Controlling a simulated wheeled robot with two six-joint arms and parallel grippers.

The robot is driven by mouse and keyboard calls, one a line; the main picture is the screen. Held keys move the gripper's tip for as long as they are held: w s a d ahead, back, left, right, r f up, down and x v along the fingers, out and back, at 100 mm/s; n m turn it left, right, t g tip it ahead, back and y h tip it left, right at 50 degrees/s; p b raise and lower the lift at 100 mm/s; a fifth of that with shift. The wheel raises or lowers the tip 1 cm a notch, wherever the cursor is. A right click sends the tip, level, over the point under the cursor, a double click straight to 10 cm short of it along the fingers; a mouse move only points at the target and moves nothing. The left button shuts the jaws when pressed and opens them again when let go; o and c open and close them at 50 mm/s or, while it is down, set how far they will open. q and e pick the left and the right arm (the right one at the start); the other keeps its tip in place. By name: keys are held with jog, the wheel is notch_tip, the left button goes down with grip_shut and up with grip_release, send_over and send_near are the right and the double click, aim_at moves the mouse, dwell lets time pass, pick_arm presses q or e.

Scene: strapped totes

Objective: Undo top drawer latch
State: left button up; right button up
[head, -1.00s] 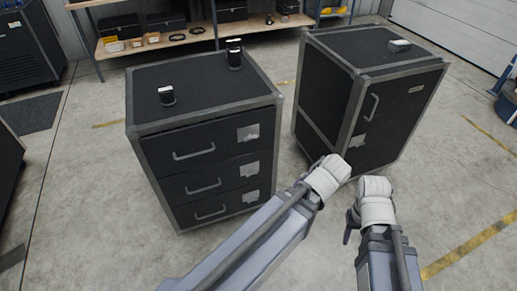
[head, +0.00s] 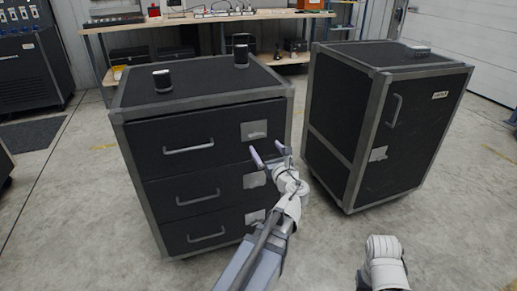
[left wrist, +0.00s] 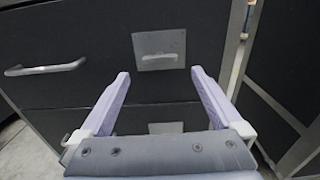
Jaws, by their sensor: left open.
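The black drawer cabinet (head: 200,107) stands at the left in the head view, with three drawers. The top drawer (head: 215,140) is closed and has a grey handle and a pale latch plate (head: 254,131) at its right. My left gripper (head: 266,150) is open and empty in front of the cabinet, just below that plate in the picture. In the left wrist view, the latch plate (left wrist: 158,48) lies ahead, between and beyond the spread fingertips (left wrist: 160,73), apart from them. My right arm's end (head: 385,262) shows low at the right; its fingers are hidden.
A second black cabinet (head: 400,140) with a door stands to the right. A workbench (head: 200,22) runs along the back. The floor (head: 465,225) at the right is clear.

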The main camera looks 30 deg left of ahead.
aim_at(258, 136)
pick_arm(q)
jog(key=shift+a, duration=0.1)
jog(key=shift+x, duration=3.9)
jog(key=c, duration=1.3)
